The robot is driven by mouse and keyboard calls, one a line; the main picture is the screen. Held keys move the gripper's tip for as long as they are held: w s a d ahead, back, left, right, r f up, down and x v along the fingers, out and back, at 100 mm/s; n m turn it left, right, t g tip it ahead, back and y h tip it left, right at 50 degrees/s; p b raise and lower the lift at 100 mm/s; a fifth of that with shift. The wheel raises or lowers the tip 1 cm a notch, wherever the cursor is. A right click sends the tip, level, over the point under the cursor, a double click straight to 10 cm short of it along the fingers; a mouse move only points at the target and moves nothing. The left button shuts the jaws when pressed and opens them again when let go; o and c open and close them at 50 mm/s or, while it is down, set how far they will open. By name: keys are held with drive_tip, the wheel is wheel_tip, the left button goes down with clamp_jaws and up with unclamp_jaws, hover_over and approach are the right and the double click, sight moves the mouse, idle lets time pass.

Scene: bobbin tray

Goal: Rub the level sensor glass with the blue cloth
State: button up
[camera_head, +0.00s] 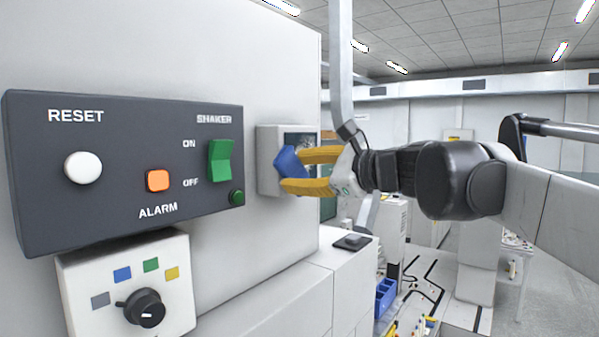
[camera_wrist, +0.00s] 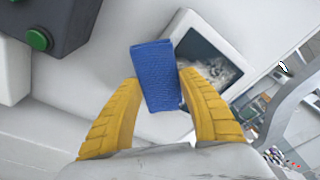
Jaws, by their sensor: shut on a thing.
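My gripper (camera_head: 300,171) has yellow fingers and is shut on a folded blue cloth (camera_head: 289,162). In the wrist view the cloth (camera_wrist: 156,76) is held between the two fingertips (camera_wrist: 157,80). The level sensor is a light grey box (camera_head: 267,146) on the side of the machine, with a dark glass (camera_head: 301,139) in its face. The cloth is in front of the glass and hides part of it. In the wrist view the glass (camera_wrist: 208,56) shows to the right of the cloth. I cannot tell whether the cloth touches it.
A dark panel (camera_head: 120,190) with a reset button, alarm light and green shaker switch (camera_head: 221,162) is left of the sensor. A white box with a black knob (camera_head: 146,308) is below it. A ledge (camera_head: 290,285) with a small dark pad (camera_head: 352,242) runs below the sensor.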

sight(293, 152)
drive_tip(key=shift+w+a, duration=0.4)
drive_tip(key=shift+a, duration=0.2)
drive_tip(key=shift+w+d, duration=0.1)
drive_tip(key=shift+w+d+p, duration=0.35)
drive_tip(key=shift+w+d, duration=0.75)
drive_tip(key=shift+w, duration=0.35)
drive_tip(key=shift+w+d+p, duration=0.4)
drive_tip(key=shift+w+d, duration=0.75)
drive_tip(key=shift+w, duration=0.25)
drive_tip(key=shift+w+d+p, duration=0.35)
drive_tip(key=shift+w+d, duration=0.75)
drive_tip(key=shift+w, duration=0.35)
drive_tip(key=shift+s+a+r+p, duration=0.15)
drive_tip(key=shift+s+a+r, duration=0.2)
drive_tip(key=shift+s+a, duration=1)
drive_tip(key=shift+s+a+r+p, duration=0.1)
drive_tip(key=shift+s+a+r, duration=0.2)
drive_tip(key=shift+s+a, duration=1.05)
drive_tip(key=shift+s+a+r+p, duration=0.15)
drive_tip(key=shift+s+a+r, duration=0.2)
drive_tip(key=shift+s+a, duration=1)
drive_tip(key=shift+s+d+r+p, duration=0.3)
drive_tip(key=shift+d+r+p, duration=0.35)
drive_tip(key=shift+r, duration=0.25)
drive_tip(key=w+d+p, duration=0.1)
drive_tip(key=w+d, duration=0.5)
drive_tip(key=w, duration=0.2)
drive_tip(key=shift+w+d, duration=0.35)
